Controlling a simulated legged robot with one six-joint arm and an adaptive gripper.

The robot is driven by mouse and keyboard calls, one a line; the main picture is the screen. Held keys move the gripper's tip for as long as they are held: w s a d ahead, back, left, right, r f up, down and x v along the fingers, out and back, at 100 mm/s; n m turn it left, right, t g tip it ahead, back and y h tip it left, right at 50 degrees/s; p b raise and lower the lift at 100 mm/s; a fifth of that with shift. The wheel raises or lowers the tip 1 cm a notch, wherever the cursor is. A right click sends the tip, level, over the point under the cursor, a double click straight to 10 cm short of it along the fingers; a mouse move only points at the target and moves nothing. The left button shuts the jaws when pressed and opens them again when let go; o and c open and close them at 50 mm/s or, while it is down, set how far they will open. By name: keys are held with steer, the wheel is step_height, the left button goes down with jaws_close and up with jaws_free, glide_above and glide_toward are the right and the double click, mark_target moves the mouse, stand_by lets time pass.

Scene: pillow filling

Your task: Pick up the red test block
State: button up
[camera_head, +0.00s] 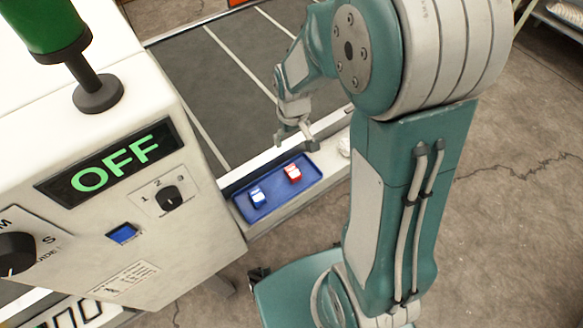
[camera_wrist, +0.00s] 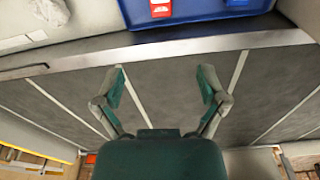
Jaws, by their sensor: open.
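The red test block (camera_head: 292,174) lies in the right part of a blue tray (camera_head: 262,212), with white on it. In the wrist view the red block (camera_wrist: 160,9) is at the top edge, partly cut off, in the blue tray (camera_wrist: 205,14). My gripper (camera_head: 296,140) is just beyond the tray's far side in the head view, apart from the block. In the wrist view my gripper (camera_wrist: 160,88) has its two fingers spread wide with nothing between them.
A blue block (camera_head: 258,197) lies left of the red one in the same tray. A white control box (camera_head: 200,220) with a green OFF display (camera_head: 115,165) stands at the left. A grey belt surface (camera_head: 240,85) with pale lines extends behind the tray.

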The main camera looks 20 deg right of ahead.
step_height(320, 180, down, 6)
glide_above(292, 170)
steer(key=shift+g, duration=0.4)
steer(key=f, duration=0.5)
steer(key=shift+w+f, duration=0.1)
steer(key=shift+w, duration=0.3)
steer(key=shift+s+f, duration=0.15)
steer(key=shift+f, duration=1.15)
steer(key=shift+s+f, duration=0.15)
steer(key=shift+f, duration=1.15)
steer(key=c, duration=1.2)
